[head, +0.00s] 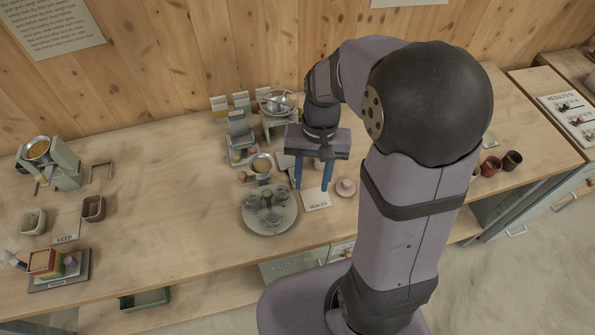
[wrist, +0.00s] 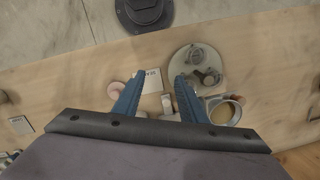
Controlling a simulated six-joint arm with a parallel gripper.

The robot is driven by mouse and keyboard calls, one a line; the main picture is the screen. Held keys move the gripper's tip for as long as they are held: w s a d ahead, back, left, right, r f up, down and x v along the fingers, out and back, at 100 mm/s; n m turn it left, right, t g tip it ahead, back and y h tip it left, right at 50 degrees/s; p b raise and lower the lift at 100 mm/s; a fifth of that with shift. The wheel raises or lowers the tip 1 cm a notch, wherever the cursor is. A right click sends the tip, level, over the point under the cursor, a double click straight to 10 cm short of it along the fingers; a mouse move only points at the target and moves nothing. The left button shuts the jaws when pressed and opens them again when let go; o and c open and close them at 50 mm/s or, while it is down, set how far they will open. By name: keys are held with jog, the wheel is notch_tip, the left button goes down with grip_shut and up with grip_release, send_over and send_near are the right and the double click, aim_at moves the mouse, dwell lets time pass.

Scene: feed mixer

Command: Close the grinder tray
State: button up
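A grey-green stand with a round metal dish on top (head: 278,103) is at the back of the bench, left of my gripper; it may be the grinder, though I cannot tell for sure. My arm and gripper cover the space beside it, and I cannot make out its tray. My gripper (head: 312,184) points down over the bench with its two blue fingers apart and nothing between them. The wrist view also shows the open fingers (wrist: 160,76). A small grey block (wrist: 168,104) shows between them there, seemingly below them; I cannot tell what it belongs to.
A round plate (head: 250,226) with several glass jars lies left of my gripper. A metal cup with tan contents (head: 262,163) stands behind it. A "SEALED" card (head: 317,199) and a pink round piece (head: 345,187) lie close by. The bench (head: 165,215) is clear left of the plate.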

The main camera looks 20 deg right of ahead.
aim_at(292, 165)
jog(key=w+d+f+m+g+y+b, duration=0.1)
jog(key=w+f+m+y, duration=0.15)
jog(key=w, duration=0.35)
jog(key=w+d+f+m+g+y+b, duration=0.1)
jog(key=w+f+m, duration=0.25)
jog(key=w, duration=0.35)
jog(key=shift+m+h, duration=0.25)
jog(key=shift+m, duration=0.15)
jog(key=shift+s+p+x, duration=0.1)
jog(key=shift+p+x, duration=0.45)
jog(key=shift+x, duration=1.15)
jog(key=shift+s+p+x, duration=0.15)
jog(key=shift+p+x, duration=0.4)
jog(key=shift+x, duration=1.15)
jog(key=shift+r, duration=0.1)
jog(key=shift+c, duration=0.7)
jog(key=shift+w, duration=0.1)
grip_shut()
